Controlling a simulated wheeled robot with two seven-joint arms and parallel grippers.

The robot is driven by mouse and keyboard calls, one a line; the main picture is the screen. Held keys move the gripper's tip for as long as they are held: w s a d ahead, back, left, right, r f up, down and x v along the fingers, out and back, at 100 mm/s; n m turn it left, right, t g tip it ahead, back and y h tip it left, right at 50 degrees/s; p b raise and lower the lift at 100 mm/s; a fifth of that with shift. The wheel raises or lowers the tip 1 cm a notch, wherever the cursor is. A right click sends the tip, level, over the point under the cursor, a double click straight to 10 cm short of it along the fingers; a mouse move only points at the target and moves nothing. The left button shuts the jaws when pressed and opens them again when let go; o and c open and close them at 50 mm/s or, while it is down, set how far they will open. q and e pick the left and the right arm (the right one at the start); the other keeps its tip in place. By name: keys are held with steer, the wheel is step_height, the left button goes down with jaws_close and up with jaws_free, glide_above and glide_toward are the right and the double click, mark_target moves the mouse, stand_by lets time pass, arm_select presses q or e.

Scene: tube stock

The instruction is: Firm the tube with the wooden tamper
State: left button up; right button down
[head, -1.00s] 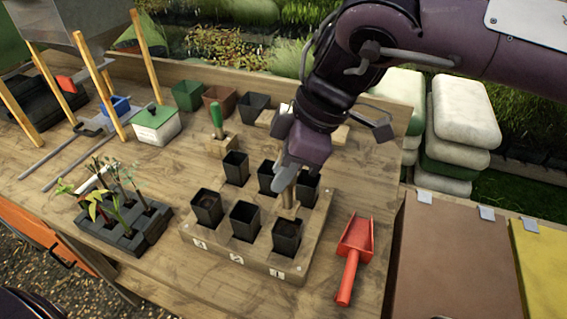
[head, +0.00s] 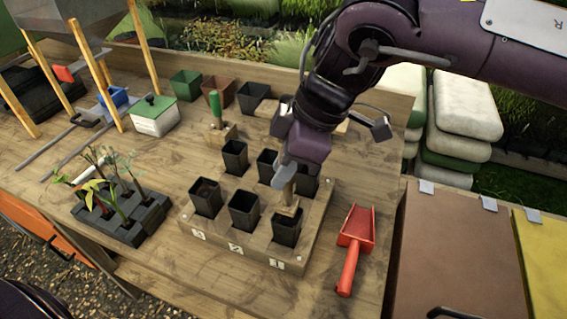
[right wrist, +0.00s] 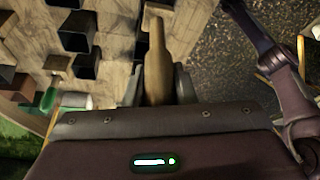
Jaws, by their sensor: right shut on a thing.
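My right gripper (head: 284,182) is shut on the wooden tamper (head: 289,201), held upright over the front right corner of the wooden rack (head: 230,252). The tamper's foot is at the mouth of the front right black tube (head: 286,231); I cannot tell whether it touches the soil inside. In the right wrist view the tamper's handle (right wrist: 157,65) stands between the two fingers. The other black tubes stand in the rack, including the front left (head: 205,198) and front middle (head: 243,212) ones. My arm and gripper partly hide the back right tube. My left gripper is not in view.
A red scoop (head: 354,245) lies just right of the rack. A dark tray of seedlings (head: 140,218) stands to the left. Behind are a green-handled tool (head: 216,108) in a wooden block, a green-lidded box (head: 155,120) and several empty pots (head: 217,97).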

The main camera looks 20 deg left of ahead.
mark_target(284, 203)
steer(key=shift+f, duration=0.2)
stand_by(0.5)
steer(key=shift+f+b, duration=0.3)
steer(key=shift+f, duration=0.1)
steer(key=shift+f, duration=0.35)
steer(key=shift+f+b, duration=0.5)
steer(key=shift+b, duration=0.05)
steer(key=shift+f, duration=0.2)
steer(key=shift+s+f+b, duration=0.1)
steer(key=shift+f+b, duration=0.2)
steer(key=shift+f, duration=0.5)
stand_by(2.2)
steer(key=shift+r, duration=0.1)
